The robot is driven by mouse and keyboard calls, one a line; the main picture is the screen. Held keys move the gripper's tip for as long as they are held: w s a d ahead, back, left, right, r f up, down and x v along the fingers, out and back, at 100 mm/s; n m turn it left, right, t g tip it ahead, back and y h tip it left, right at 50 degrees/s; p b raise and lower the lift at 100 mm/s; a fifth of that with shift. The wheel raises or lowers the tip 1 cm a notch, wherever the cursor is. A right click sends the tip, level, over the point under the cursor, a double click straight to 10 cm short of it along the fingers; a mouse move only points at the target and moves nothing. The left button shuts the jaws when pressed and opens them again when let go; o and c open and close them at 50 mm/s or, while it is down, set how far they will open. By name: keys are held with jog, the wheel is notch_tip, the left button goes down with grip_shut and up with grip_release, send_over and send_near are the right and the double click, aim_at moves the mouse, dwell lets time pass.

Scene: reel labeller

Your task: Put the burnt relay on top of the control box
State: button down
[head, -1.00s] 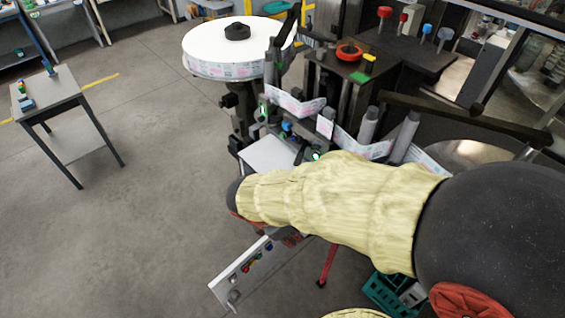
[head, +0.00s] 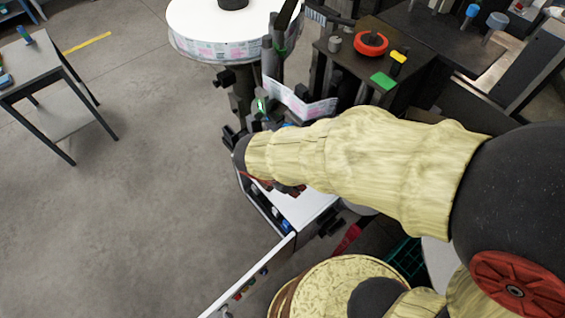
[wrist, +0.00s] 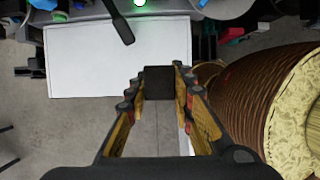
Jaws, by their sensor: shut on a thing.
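My gripper (wrist: 159,90) is shut on a small dark block, the burnt relay (wrist: 159,78), at the fingertips in the wrist view. The control box has a flat white top (wrist: 90,60), and the relay appears in front of its right part; the height gap cannot be told. In the head view the white top of the control box (head: 308,208) shows below my sleeved arm, with its door (head: 245,285) hanging open. My gripper and the relay are mostly hidden behind my arm there.
The labeller stands behind, with a white reel (head: 215,22), a label strip (head: 300,103) and a dark cabinet bearing a red button (head: 371,43). In the wrist view a dark lever (wrist: 119,24) reaches over the white top. A side table (head: 35,75) stands left; floor between is clear.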

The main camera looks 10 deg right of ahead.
jog(key=w+f, duration=0.3)
jog(key=w, duration=0.1)
jog(key=w+a+f, duration=0.1)
jog(key=w+f, duration=0.1)
jog(key=w, duration=0.1)
jog(key=w+a+f+b, duration=0.1)
jog(key=w+f, duration=0.2)
jog(key=w, duration=0.1)
jog(key=shift+w+f, duration=0.3)
jog(key=shift+w, duration=0.05)
jog(key=shift+w+a+f+b, duration=0.1)
jog(key=shift+w+f+b, duration=0.1)
jog(key=shift+f, duration=0.8)
jog(key=shift+w+f+b, duration=0.2)
jog(key=shift+f, duration=0.75)
jog(key=shift+f, duration=0.2)
jog(key=c, duration=1.8)
grip_release()
